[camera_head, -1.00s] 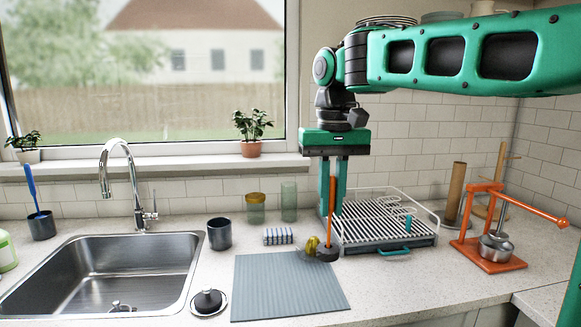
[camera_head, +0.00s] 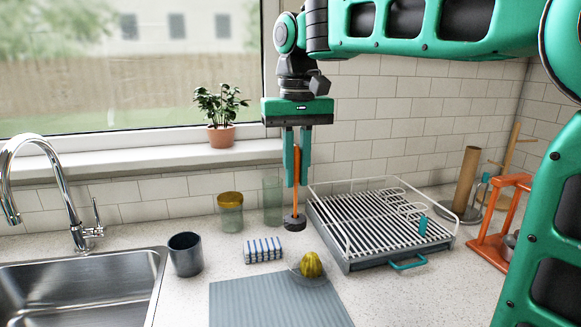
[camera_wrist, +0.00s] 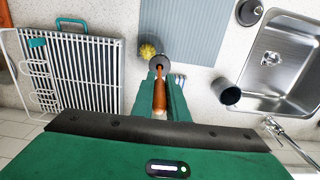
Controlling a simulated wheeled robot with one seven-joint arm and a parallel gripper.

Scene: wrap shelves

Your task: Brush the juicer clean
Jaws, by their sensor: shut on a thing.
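My gripper (camera_head: 298,187) points down and is shut on a brush with an orange handle (camera_head: 299,168) and a dark round head (camera_head: 295,222). The brush stands nearly upright, its head low over or on the counter; I cannot tell if it touches. In the wrist view the handle (camera_wrist: 159,95) lies between my fingers. The juicer (camera_head: 311,265), a clear dish with a yellow-green ridged cone, sits at the back edge of the grey mat, in front of and slightly right of the brush head. It also shows in the wrist view (camera_wrist: 148,51).
A dish rack (camera_head: 399,257) stands right of the brush. A striped sponge (camera_head: 263,250), dark cup (camera_head: 185,254), yellow-lidded jar (camera_head: 231,212) and green glass (camera_head: 272,200) are to the left. The grey mat (camera_head: 275,302) is otherwise bare. A steel sink (camera_head: 145,270) lies left.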

